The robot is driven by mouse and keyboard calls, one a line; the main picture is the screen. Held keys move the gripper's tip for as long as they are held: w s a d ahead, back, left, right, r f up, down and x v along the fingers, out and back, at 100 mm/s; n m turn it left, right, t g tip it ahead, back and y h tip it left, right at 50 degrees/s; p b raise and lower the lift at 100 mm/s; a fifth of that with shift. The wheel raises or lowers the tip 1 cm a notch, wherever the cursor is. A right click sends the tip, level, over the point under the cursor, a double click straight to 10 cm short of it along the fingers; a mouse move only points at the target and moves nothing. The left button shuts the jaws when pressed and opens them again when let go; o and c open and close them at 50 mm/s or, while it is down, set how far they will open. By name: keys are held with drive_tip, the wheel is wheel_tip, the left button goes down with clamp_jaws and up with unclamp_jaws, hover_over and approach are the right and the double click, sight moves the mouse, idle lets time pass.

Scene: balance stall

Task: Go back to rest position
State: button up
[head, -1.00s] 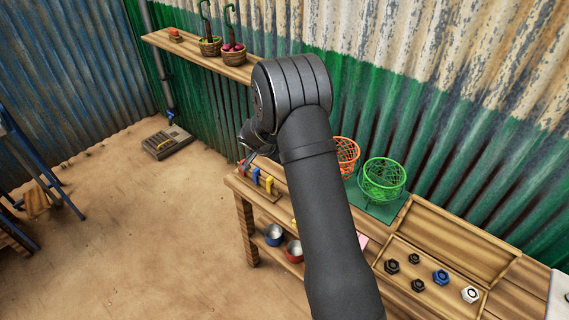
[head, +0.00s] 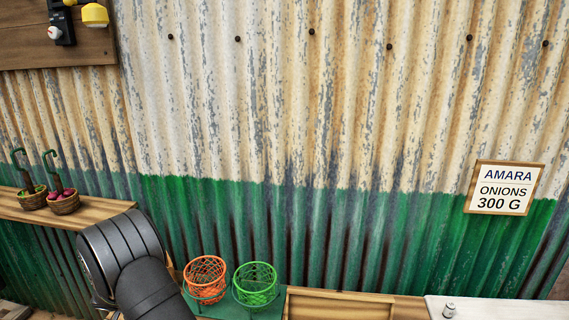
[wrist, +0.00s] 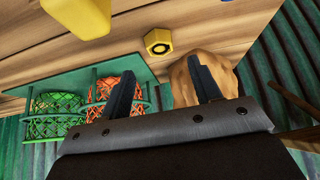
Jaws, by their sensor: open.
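My gripper (wrist: 163,78) shows in the wrist view with its two dark fingers spread apart and nothing clamped between them. Behind the right finger is a brown, lumpy object (wrist: 182,88), partly hidden; I cannot tell whether they touch. A yellow hex nut (wrist: 158,42) lies on the wooden surface beyond the fingertips. In the head view my arm fills the lower left corner and the gripper itself is out of sight.
An orange basket (head: 206,278) and a green basket (head: 256,284) stand on a green base; both also show left in the wrist view. Two small woven baskets (head: 63,203) sit on a wall shelf (head: 95,211). A sign (head: 504,188) reads "AMARA ONIONS 300 G".

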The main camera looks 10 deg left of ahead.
drive_tip(key=x, duration=0.6)
drive_tip(key=shift+w+f, duration=0.1)
drive_tip(key=shift+f, duration=0.15)
wheel_tip(320, 180, up, 3)
drive_tip(key=shift+f, duration=0.25)
drive_tip(key=shift+r, duration=0.65)
drive_tip(key=shift+f, duration=0.1)
